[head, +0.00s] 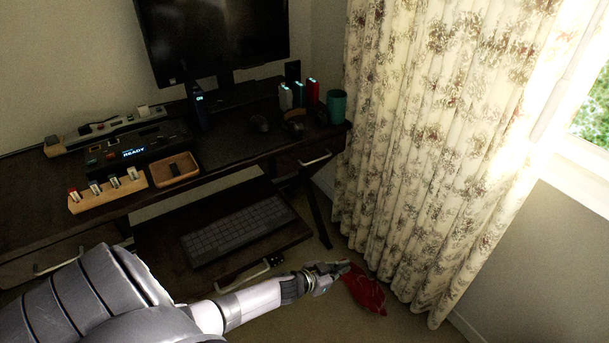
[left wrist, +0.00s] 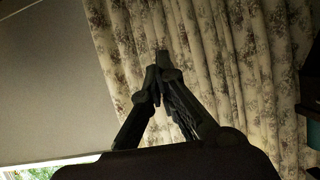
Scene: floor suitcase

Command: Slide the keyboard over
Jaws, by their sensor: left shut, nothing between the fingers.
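The dark keyboard (head: 237,230) lies on a pulled-out tray (head: 160,239) below the desk top in the head view. My left gripper (head: 342,267) is to the right of the tray and keyboard, past the tray's front right corner, apart from the keyboard. In the left wrist view its fingers (left wrist: 162,68) meet at the tips, shut with nothing between them, against the curtain. The keyboard does not show in the left wrist view. My right gripper is not in view.
A red cloth-like item (head: 365,292) lies on the floor by my left gripper. A patterned curtain (head: 430,130) hangs at right. The desk (head: 235,150) holds a monitor (head: 212,35), a wooden tray (head: 174,170) and a teal cup (head: 337,107). A drawer handle (head: 314,160) sticks out at right.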

